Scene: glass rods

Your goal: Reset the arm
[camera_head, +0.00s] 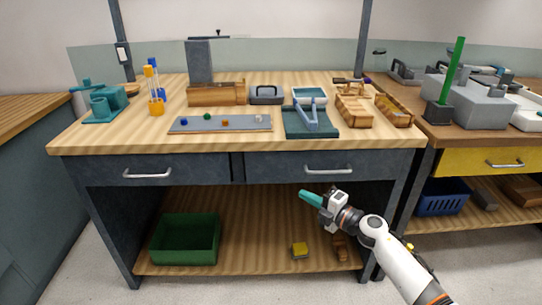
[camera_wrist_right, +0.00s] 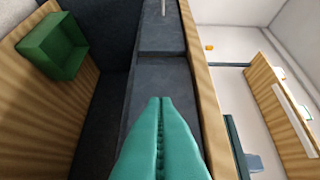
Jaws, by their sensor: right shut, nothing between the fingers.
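My right gripper (camera_head: 310,198) has teal fingers and hangs in front of the workbench, below the right drawer (camera_head: 328,170). Its fingers are shut with nothing between them. In the right wrist view the two teal fingers (camera_wrist_right: 160,105) lie side by side, pointing toward the dark drawer fronts (camera_wrist_right: 160,80). The arm comes in from the lower right. It is apart from the bench. My left gripper is not in either view.
The workbench top (camera_head: 150,135) holds a grey tray (camera_head: 220,124), orange holders with rods (camera_head: 155,90), a teal vise (camera_head: 102,103) and wooden boxes (camera_head: 354,110). A green bin (camera_head: 185,238) and a yellow block (camera_head: 300,251) sit on the lower shelf (camera_head: 245,225).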

